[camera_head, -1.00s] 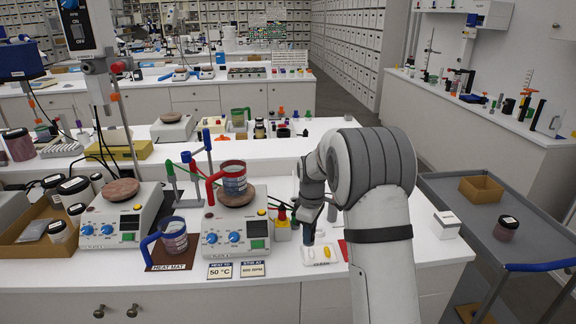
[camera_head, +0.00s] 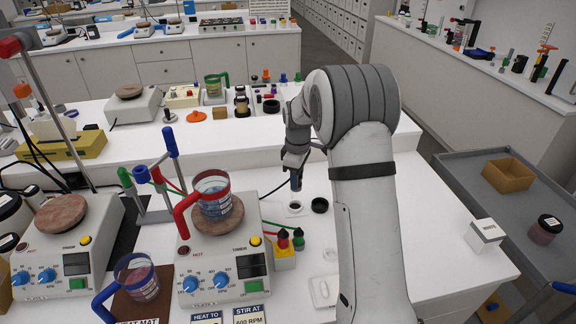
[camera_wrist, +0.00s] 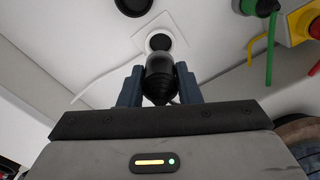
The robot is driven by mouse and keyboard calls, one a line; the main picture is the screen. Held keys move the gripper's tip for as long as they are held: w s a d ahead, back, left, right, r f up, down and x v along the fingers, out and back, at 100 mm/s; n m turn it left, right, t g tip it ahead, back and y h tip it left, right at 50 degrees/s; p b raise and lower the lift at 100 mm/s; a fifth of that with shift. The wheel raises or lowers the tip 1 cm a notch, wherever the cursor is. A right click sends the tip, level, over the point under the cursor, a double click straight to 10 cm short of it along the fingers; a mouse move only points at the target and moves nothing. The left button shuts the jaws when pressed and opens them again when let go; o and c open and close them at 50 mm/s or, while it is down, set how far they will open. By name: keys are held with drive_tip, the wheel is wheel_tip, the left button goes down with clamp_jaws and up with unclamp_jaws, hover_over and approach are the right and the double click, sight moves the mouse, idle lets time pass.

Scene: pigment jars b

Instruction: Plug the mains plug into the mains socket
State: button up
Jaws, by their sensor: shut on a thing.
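The black mains plug (camera_wrist: 160,80) sits between the blue fingers of my gripper (camera_wrist: 159,88) in the wrist view, and the jaws are shut on it. The mains socket (camera_wrist: 144,41) is a white plate with a dark round opening, just beyond the plug's tip in that view. The plug covers part of it, and I cannot tell whether they touch. In the head view my gripper (camera_head: 296,184) points down just behind the socket plate (camera_head: 290,211). The plug is mostly hidden there by the fingers.
A black ring (camera_head: 319,205) lies right of the socket. A yellow block (camera_head: 284,260) with red and green tops stands in front. A hotplate (camera_head: 224,276) carrying a red-handled beaker (camera_head: 214,200) is at left. A white box (camera_head: 484,235) stands at the bench's right.

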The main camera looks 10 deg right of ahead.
drive_tip(key=shift+w, duration=0.15)
drive_tip(key=shift+a+r, duration=0.1)
drive_tip(key=shift+f+b, duration=1.9)
drive_tip(key=shift+f, duration=1)
drive_tip(key=shift+f+b, duration=0.9)
drive_tip(key=shift+f, duration=0.3)
drive_tip(key=o, duration=1.1)
drive_tip(key=shift+c, duration=0.2)
